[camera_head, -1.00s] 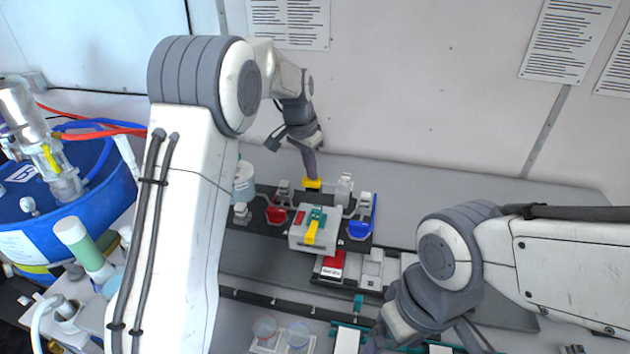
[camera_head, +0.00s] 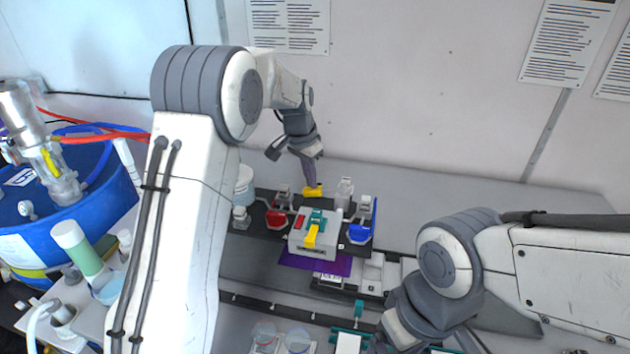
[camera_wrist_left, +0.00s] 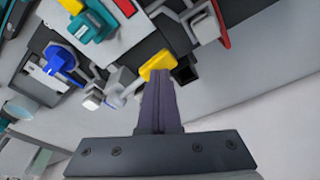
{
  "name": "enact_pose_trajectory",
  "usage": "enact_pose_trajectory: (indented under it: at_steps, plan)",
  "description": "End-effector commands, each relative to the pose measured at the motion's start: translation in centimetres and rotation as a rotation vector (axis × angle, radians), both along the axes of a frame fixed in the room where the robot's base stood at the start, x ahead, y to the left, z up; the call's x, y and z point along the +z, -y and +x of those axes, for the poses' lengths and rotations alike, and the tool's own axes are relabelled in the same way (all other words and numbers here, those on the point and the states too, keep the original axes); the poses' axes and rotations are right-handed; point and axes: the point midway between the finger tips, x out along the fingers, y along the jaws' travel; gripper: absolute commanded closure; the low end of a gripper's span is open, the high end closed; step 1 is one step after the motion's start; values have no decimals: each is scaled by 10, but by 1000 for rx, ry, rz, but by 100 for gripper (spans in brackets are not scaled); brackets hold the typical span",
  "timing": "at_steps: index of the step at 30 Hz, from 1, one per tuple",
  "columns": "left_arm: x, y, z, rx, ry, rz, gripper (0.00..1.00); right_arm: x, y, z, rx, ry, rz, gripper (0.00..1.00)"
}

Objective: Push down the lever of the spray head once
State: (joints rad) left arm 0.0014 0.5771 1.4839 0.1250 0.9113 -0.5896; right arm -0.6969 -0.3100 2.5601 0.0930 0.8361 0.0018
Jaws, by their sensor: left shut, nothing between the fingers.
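The yellow lever of the spray head (camera_head: 313,192) stands behind the grey box, near the back of the black rack. It also shows in the left wrist view (camera_wrist_left: 154,63). My left gripper (camera_head: 311,186) is shut and empty, pointing down. Its dark purple fingertips (camera_wrist_left: 160,78) are right at the yellow lever and seem to touch it. The fingers hide part of the spray head. My right gripper (camera_head: 422,345) is low at the bottom edge, away from the lever. Its fingertips are cut off.
A grey box (camera_head: 316,243) with a teal and yellow valve stands in front of the lever. A purple patch (camera_head: 300,260) lies before it. Red (camera_head: 276,218) and blue (camera_head: 359,233) parts flank the box. A blue drum (camera_head: 70,215) stands at left.

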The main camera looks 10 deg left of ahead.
Motion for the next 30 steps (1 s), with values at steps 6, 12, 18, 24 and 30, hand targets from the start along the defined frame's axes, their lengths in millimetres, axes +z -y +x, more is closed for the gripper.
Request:
enact_pose_trajectory:
  at_steps: [6,12,18,24,30]
  plan:
    - [27,0,0,0,0,-1,100,24,0,0,-1,0,0,10]
    - [48,0,0,0,0,0,100,41,0,0,1,0,0,10]
    - [68,0,0,0,1,0,100,58,0,0,4,0,0,10]
    - [74,0,0,0,1,0,100,62,0,0,6,1,0,10]
    - [73,0,0,0,1,0,100,61,0,0,6,1,0,10]
